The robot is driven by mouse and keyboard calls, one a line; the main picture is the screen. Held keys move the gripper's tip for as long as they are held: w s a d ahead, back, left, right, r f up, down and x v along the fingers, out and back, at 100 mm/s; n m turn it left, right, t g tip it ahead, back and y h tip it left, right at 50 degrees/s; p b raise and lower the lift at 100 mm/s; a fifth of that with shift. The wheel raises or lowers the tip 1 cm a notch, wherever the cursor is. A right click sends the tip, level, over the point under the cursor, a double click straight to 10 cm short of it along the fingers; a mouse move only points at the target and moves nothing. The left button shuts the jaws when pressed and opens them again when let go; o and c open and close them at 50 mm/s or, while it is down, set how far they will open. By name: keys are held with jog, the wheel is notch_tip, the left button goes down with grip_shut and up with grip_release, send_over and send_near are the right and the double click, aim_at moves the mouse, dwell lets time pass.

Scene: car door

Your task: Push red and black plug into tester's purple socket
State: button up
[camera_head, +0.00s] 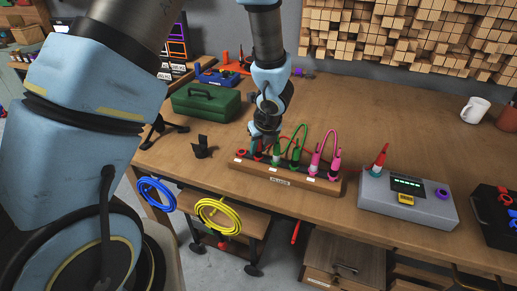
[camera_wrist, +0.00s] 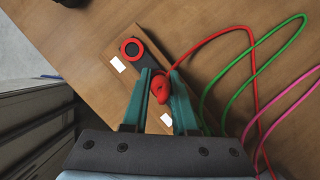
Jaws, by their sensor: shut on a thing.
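My gripper (camera_wrist: 160,88) has its two teal fingers around a red plug (camera_wrist: 162,86) with a red cable running from it. No black part of this plug shows, and its lower end is hidden. In the head view my gripper (camera_head: 265,147) is low over the left part of a wooden socket block (camera_head: 284,184). I cannot tell whether the plug is still seated there. The tester (camera_head: 408,198) is a grey box to the right of the block with a green-lit display. Its purple socket (camera_head: 442,193) is on the right of its top and looks empty.
A red plug (camera_head: 379,161) stands upright at the tester's left. Green (camera_head: 303,140) and pink (camera_head: 325,140) cables arch over the block. An empty red ring socket (camera_wrist: 132,49) is beside the fingers.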

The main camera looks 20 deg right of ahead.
grip_shut()
jog(key=shift+r, duration=0.1)
notch_tip(320, 180, up, 10)
jog(key=p, duration=0.2)
jog(key=shift+p, duration=0.35)
